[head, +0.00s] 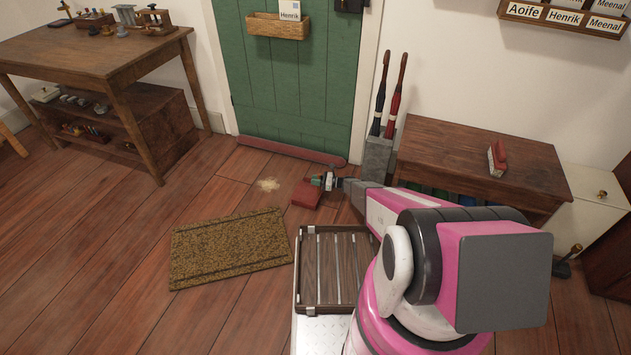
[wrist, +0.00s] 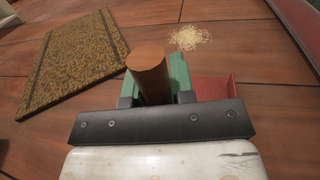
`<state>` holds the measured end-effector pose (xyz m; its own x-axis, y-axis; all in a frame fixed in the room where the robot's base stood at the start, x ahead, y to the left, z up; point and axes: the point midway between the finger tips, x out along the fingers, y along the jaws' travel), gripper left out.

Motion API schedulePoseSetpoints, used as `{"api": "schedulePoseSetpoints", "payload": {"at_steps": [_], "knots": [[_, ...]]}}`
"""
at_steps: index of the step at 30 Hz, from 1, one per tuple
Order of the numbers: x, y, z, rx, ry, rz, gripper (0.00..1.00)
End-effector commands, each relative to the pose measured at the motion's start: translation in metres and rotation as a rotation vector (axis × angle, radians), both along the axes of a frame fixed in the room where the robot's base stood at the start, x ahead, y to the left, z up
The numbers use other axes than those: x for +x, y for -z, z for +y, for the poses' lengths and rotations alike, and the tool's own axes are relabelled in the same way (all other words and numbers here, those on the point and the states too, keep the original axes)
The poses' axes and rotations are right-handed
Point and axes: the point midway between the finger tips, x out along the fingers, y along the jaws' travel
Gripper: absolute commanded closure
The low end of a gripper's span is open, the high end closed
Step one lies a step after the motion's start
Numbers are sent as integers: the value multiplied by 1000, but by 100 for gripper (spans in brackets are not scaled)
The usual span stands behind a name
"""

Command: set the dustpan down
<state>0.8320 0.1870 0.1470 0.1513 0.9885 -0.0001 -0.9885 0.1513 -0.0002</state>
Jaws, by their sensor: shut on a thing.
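The red dustpan (head: 306,195) is at floor level or just above it, in front of the green door; I cannot tell if it touches the floor. My gripper (head: 329,181) is shut on its handle at the dustpan's right side. In the wrist view the brown round handle (wrist: 149,76) stands between the green fingers of my gripper (wrist: 160,84). Part of the red pan (wrist: 217,90) shows to the right, behind the fingers. The rest of the dustpan is hidden by my gripper.
A pile of pale crumbs (head: 268,184) lies on the floor left of the dustpan. A brown doormat (head: 230,248) lies nearer. A grey umbrella stand (head: 377,160) and a wooden bench (head: 480,150) are to the right. A red draught strip (head: 290,152) lies along the door.

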Motion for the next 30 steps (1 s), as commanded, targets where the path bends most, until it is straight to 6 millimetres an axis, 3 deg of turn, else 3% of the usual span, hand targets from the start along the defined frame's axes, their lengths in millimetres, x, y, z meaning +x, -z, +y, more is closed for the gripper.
{"api": "schedulePoseSetpoints", "payload": {"at_steps": [1, 3, 14, 17, 30], "knots": [[0, 1, 0, 0, 0, 0, 71], [0, 1, 0, 0, 0, 0, 52], [0, -4, 0, 0, 0, -1, 52], [-2, -3, -11, 0, 1, 0, 52], [-14, -3, -93, 0, 2, 0, 52]]}}
